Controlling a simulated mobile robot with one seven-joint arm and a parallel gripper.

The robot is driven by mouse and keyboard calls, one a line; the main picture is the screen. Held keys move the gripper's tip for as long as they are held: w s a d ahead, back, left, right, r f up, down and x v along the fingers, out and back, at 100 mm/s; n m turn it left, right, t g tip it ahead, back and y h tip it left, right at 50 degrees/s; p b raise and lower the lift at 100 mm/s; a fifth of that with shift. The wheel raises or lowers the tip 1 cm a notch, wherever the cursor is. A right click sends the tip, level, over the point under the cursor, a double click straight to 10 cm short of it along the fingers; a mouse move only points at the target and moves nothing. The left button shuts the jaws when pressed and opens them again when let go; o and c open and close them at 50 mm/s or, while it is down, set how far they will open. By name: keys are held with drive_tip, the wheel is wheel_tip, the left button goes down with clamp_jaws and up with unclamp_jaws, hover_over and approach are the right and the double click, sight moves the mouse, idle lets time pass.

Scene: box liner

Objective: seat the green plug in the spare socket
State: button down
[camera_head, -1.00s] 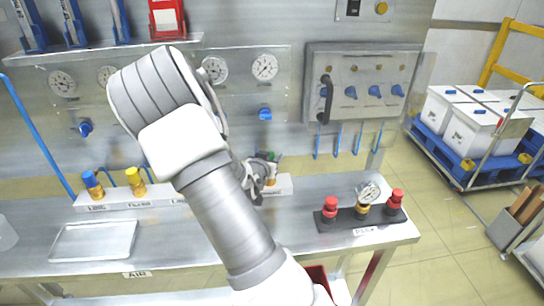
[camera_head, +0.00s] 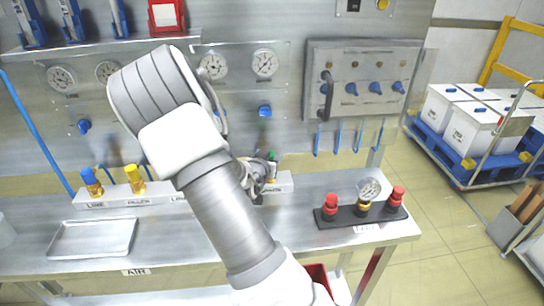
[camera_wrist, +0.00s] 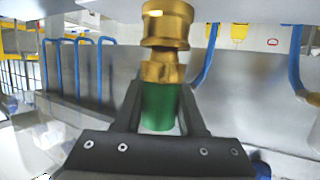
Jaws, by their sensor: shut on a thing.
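My gripper (camera_wrist: 160,92) is shut on the green plug (camera_wrist: 158,108), one finger on each side of its green body. Brass parts (camera_wrist: 166,25) continue in line beyond the green body, ending in a wide collar at the top of the wrist view. I cannot tell whether the collar belongs to the plug or to a socket. In the head view the green plug (camera_head: 272,157) shows just right of my arm, roughly upright, over the right end of the white socket block (camera_head: 284,183). The spare socket cannot be made out, and the middle of the block is hidden behind my arm.
A blue-capped plug (camera_head: 90,181) and a yellow-capped plug (camera_head: 134,178) stand on the block's left part. A metal tray (camera_head: 93,238) lies in front of them. A black base (camera_head: 361,219) with red knobs (camera_head: 397,196) and a gauge stands to the right. The panel is close behind.

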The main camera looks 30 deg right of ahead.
drive_tip(key=shift+f+b, duration=0.45)
drive_tip(key=shift+f, duration=0.05)
drive_tip(key=shift+c, duration=2.1)
unclamp_jaws()
drive_tip(key=shift+s+a, duration=0.1)
drive_tip(key=shift+a, duration=0.05)
drive_tip(key=p+v, duration=0.6)
drive_tip(key=v, duration=1.1)
